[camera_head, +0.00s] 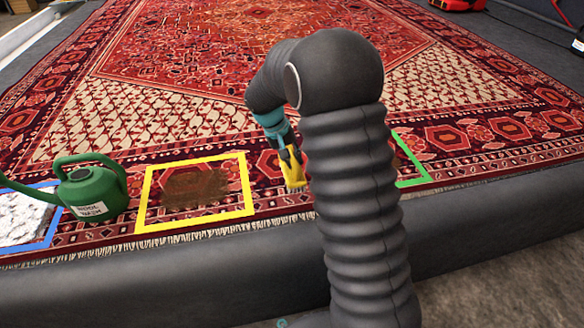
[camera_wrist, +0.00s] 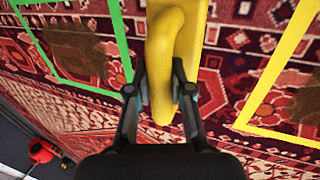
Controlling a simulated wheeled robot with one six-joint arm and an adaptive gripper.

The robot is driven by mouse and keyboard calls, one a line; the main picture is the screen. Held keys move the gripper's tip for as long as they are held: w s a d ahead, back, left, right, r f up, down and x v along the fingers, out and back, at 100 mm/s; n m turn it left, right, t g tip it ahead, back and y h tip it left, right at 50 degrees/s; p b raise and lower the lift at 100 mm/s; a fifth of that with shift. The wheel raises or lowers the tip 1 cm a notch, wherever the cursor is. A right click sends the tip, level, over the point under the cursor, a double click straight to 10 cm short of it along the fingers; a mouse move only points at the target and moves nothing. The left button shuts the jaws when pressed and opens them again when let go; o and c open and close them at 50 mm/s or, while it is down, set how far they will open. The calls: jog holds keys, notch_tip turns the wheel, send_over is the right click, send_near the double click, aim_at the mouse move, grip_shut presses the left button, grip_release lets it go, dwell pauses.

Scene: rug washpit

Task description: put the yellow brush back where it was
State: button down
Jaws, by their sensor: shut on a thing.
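The yellow brush (camera_head: 292,171) hangs from my gripper (camera_head: 285,150) over the patterned rug, between the yellow frame (camera_head: 148,196) and the green frame (camera_head: 411,161). In the wrist view my gripper (camera_wrist: 160,92) is shut on the brush's yellow loop handle (camera_wrist: 163,60). The brush body extends past the top edge of that view. My arm hides part of the rug and most of the green frame in the head view. I cannot tell whether the brush touches the rug.
A brown stain (camera_head: 195,187) lies inside the yellow frame. A dark patch (camera_wrist: 80,52) lies inside the green frame. A green watering can (camera_head: 90,193) stands left, beside a blue frame (camera_head: 50,232) holding white material (camera_head: 22,216). A dark raised edge (camera_head: 180,278) borders the rug.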

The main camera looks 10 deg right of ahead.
jog(key=shift+w+d+f, duration=0.1)
jog(key=shift+w+f, duration=0.5)
jog(key=shift+w, duration=0.3)
jog(key=shift+f+b, duration=0.35)
jog(key=shift+f, duration=1.55)
jog(key=shift+f, duration=0.1)
jog(key=c, duration=1.1)
grip_release()
jog(key=shift+o, duration=0.3)
